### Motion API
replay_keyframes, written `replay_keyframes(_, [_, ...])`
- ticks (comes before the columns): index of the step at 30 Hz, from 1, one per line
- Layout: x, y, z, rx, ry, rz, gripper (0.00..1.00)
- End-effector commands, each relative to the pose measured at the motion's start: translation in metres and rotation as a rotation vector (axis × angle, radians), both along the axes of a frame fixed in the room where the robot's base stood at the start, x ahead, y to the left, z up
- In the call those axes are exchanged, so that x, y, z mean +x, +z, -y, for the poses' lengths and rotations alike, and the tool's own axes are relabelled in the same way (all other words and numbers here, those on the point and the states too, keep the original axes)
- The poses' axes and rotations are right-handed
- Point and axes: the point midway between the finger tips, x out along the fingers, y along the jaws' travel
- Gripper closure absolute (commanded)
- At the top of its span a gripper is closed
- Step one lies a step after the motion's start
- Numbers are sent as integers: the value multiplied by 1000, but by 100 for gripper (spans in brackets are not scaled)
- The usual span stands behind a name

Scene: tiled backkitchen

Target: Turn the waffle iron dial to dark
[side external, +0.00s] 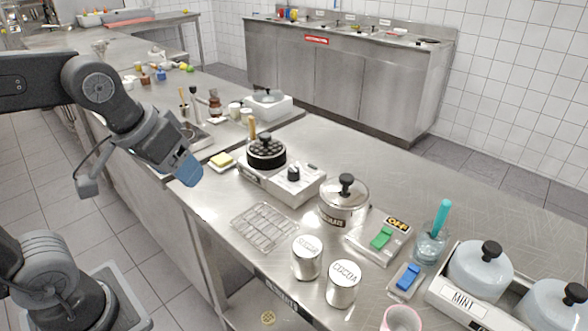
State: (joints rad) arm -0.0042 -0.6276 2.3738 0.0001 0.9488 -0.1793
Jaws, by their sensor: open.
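The waffle iron (283,177) stands on the steel counter, a pale box with a round black waffle plate (266,152) on its left part. The dial's setting is too small to read. My gripper (188,172) is to the left of the waffle iron, raised by the counter's left edge and apart from the dial. It points down and to the right. It is open, and I see nothing held in it.
A wire rack (265,227) lies in front of the waffle iron. Sugar (306,258) and cocoa (342,285) tins stand nearer. Bare counter lies behind.

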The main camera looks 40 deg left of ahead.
Motion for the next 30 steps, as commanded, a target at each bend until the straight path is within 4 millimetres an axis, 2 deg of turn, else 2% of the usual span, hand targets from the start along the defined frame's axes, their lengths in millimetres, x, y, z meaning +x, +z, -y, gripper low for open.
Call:
replay_keyframes(3, [41,19,-2,-91,215,-65,39])
replay_keyframes(9, [114,35,-6,-231,627,-168,39])
replay_keyframes(14, [174,30,-11,-311,967,-237,39])
replay_keyframes(18, [223,14,-15,-359,1268,-284,39])
replay_keyframes(21, [252,-1,-18,-379,1457,-306,39])
replay_keyframes(24, [271,-15,-21,-390,1602,-315,39])
replay_keyframes(30, [287,-29,-23,-397,1741,-321,39])
